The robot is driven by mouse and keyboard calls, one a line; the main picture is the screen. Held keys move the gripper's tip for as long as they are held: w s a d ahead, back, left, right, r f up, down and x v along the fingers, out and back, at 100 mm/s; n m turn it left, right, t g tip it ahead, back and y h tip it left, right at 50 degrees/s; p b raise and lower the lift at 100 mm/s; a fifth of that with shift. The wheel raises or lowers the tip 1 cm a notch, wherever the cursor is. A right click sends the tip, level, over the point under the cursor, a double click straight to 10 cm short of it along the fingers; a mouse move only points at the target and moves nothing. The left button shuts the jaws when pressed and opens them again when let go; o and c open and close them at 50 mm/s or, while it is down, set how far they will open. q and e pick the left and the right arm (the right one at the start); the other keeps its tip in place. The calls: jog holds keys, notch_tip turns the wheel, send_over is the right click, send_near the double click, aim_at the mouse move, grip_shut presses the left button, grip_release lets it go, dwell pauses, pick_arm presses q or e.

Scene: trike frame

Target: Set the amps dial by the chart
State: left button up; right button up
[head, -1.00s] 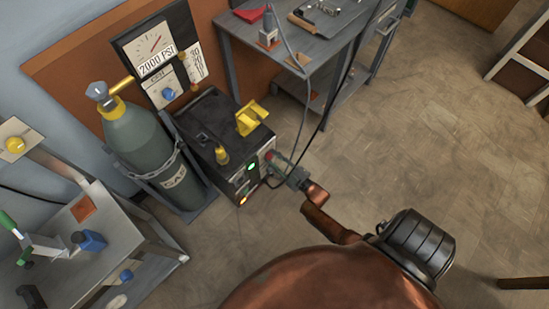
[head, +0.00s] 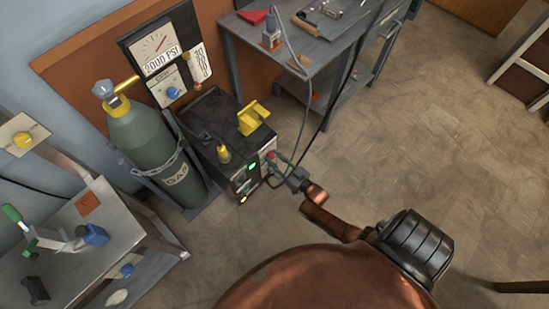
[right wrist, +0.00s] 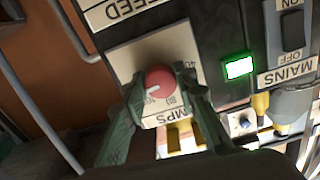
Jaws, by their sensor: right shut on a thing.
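The amps dial (right wrist: 160,80) is a round red knob with a white pointer, on a pale plate partly labelled "MPS" on the front of the black welding machine (head: 208,112). In the right wrist view the picture is upside down and the pointer is toward the plate's printed numbers, which are partly hidden. My right gripper (right wrist: 158,90) has one finger on each side of the knob and is shut on it. In the head view my right gripper (head: 278,164) is at the machine's front face. My left gripper is not in view. I cannot identify a chart.
A lit green lamp (right wrist: 238,68) and the mains switch (right wrist: 292,30) are beside the dial. A gas cylinder (head: 150,140) stands left of the machine. Cables hang near my right gripper from the grey table (head: 305,45).

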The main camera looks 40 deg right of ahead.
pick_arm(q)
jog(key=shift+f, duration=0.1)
pick_arm(e)
jog(key=shift+m, duration=0.6)
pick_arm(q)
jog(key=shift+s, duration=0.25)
pick_arm(e)
jog(key=o, duration=1.1)
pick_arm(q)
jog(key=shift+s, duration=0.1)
pick_arm(e)
jog(key=shift+o, duration=0.2)
jog(key=s, duration=1.2)
jog(key=shift+d, duration=0.45)
jog(key=shift+f, duration=0.1)
